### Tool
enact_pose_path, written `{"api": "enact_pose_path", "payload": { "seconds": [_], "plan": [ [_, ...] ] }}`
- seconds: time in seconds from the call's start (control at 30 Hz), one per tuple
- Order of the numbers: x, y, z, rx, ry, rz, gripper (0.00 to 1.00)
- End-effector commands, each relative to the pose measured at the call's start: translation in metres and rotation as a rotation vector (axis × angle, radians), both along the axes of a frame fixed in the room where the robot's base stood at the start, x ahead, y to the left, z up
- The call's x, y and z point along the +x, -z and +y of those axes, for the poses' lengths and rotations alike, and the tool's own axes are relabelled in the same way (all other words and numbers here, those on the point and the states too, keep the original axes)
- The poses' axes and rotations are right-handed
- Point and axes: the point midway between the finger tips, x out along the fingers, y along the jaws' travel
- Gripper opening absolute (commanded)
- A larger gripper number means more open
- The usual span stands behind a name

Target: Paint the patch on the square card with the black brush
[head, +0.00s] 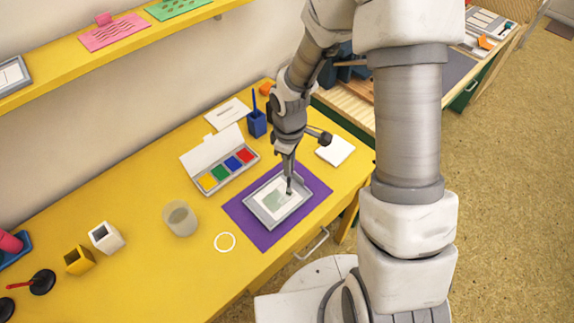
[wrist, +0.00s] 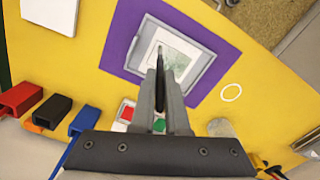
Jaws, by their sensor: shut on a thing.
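My gripper (head: 288,168) is shut on a thin dark brush (wrist: 160,63), which points down over the card; the brush also shows in the head view (head: 289,187). The white card (head: 267,205) lies in a grey tray (head: 251,207) on a purple mat (head: 239,213). A pale grey-green patch (head: 279,198) shows on the card, and the brush tip is over it. The wrist view shows the patch (wrist: 176,62) beside the brush and partly hidden by my fingers (wrist: 160,80). I cannot tell whether the tip touches the card.
An open paint box (head: 205,184) with several colours lies left of the mat. A blue holder (head: 257,123) with a blue brush, a grey cup (head: 180,219), a white ring (head: 225,242) and a white square block (head: 335,150) stand around. The yellow table's front edge is close.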

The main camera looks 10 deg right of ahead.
Motion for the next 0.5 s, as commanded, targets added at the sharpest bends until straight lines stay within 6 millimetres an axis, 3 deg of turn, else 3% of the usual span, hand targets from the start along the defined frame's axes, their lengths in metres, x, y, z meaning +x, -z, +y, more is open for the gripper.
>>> {"api": "enact_pose_path", "payload": {
  "seconds": [0.27, 0.5],
  "plan": [
    [0.0052, 0.0006, -0.0088, 0.000, 0.001, 0.001, 0.00],
    [0.0028, 0.0019, -0.0043, 0.000, -0.001, 0.000, 0.00]
  ]
}}
